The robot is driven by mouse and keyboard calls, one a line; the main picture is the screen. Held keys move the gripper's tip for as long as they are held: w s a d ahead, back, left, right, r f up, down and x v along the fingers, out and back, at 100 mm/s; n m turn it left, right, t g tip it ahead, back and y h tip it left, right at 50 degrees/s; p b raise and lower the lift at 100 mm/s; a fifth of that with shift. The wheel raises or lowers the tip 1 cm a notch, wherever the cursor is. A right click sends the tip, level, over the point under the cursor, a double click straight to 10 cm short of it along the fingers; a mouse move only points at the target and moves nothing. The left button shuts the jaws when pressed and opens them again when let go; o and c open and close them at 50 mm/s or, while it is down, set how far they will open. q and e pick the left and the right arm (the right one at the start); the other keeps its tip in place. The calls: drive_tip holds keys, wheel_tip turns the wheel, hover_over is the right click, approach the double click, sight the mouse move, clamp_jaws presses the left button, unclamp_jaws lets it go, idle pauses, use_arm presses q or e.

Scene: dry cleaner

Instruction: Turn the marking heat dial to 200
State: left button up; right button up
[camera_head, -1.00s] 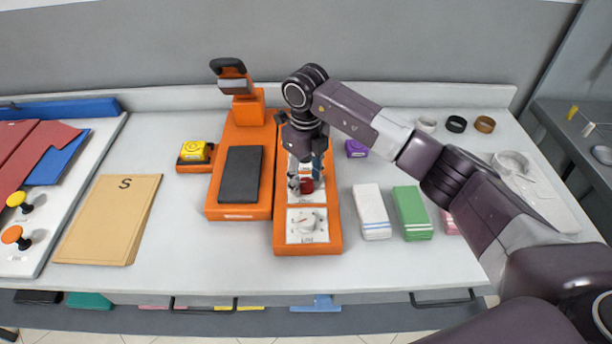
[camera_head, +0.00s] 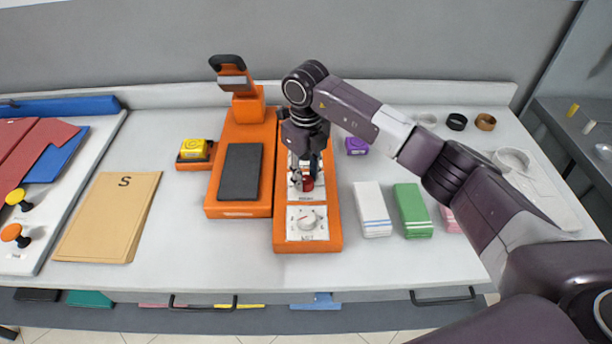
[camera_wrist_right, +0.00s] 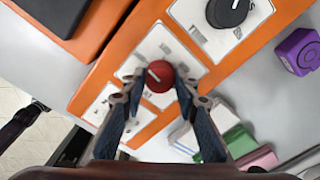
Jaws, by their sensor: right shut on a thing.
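An orange marking machine (camera_head: 324,246) stands on the counter with a column of white dial plates. A red dial (camera_head: 308,184) with a pale pointer line sits on the middle plate; its printed label and scale are too small to read. My right gripper (camera_head: 303,182) points down over the machine and is shut on the red dial. In the right wrist view, the red dial (camera_wrist_right: 160,80) lies between the two fingertips (camera_wrist_right: 158,84). A black dial (camera_wrist_right: 228,11) is on the plate beyond it. A white dial (camera_head: 307,220) is on the front plate. My left gripper is not in view.
An orange press with a dark pad (camera_head: 241,172) adjoins the machine on the left. White cloths (camera_head: 372,210) and green cloths (camera_head: 412,211) lie to its right. A purple object (camera_head: 356,146) and a yellow object (camera_head: 194,150) stand nearby. Bare counter lies in front.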

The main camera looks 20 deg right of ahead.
drive_tip(key=m+b, duration=0.1)
drive_tip(key=m, duration=0.5)
drive_tip(key=shift+m+b, duration=0.3)
drive_tip(key=shift+m, duration=0.1)
drive_tip(key=m, duration=0.6)
drive_tip(key=shift+r+b, duration=0.1)
drive_tip(key=shift+b, duration=0.3)
drive_tip(key=m, duration=0.4)
drive_tip(key=shift+m, duration=0.4)
drive_tip(key=m, duration=0.4)
drive_tip(key=shift+w+m, duration=0.1)
drive_tip(key=shift+m, duration=0.3)
drive_tip(key=o, duration=1.1)
drive_tip(key=shift+o, duration=0.2)
